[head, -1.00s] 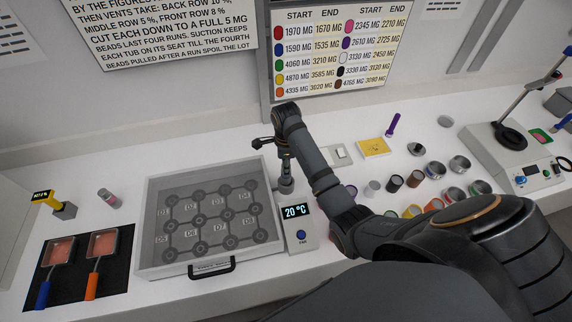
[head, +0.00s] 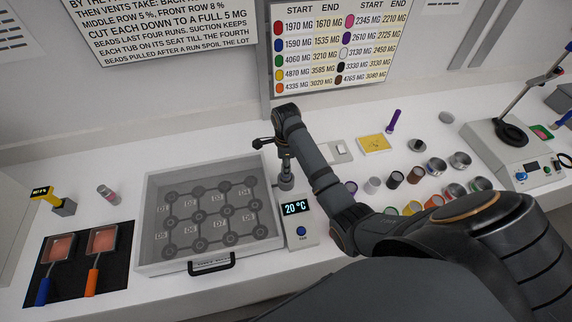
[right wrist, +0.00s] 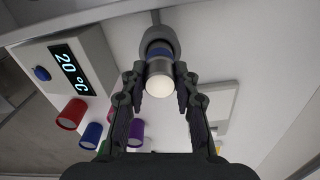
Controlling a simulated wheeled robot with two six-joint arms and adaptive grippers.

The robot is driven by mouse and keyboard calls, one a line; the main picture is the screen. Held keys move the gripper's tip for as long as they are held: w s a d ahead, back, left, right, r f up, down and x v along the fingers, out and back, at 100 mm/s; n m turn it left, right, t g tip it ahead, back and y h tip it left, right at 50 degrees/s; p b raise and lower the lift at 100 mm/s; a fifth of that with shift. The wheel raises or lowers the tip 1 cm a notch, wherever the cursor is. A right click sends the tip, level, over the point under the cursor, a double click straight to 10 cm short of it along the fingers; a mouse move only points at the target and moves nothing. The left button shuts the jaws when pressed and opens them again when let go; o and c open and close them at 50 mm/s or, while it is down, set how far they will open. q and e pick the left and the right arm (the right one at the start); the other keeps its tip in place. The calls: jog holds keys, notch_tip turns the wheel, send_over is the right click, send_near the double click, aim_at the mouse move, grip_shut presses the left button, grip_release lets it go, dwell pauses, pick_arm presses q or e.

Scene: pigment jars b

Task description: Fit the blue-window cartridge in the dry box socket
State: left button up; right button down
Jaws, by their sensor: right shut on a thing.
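The dry box (head: 208,264) is a clear-lidded grey case with a dark grid inside. Its socket (head: 286,183), a round grey collar, stands at the box's right side, and it also shows in the right wrist view (right wrist: 158,36). My right gripper (right wrist: 160,84) is shut on the blue-window cartridge (right wrist: 160,70), a metallic cylinder with a blue band and a pale round end. The cartridge's far end meets or enters the socket collar; how deep it sits I cannot tell. In the head view my gripper (head: 285,155) is directly above the socket. My left gripper is not in view.
A display unit (head: 299,238) reading 20 °C stands close beside the socket. Several pigment jars (head: 395,180) stand to the right, partly behind my arm. A pink-banded vial (head: 107,193) and two handled scoops (head: 98,262) lie left of the box.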

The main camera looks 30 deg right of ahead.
jog(key=shift+f, duration=0.8)
jog(key=c, duration=1.3)
grip_release()
jog(key=shift+s, duration=0.1)
jog(key=o, duration=0.4)
jog(key=shift+c, duration=0.2)
notch_tip(320, 180, up, 8)
jog(key=shift+f, duration=0.25)
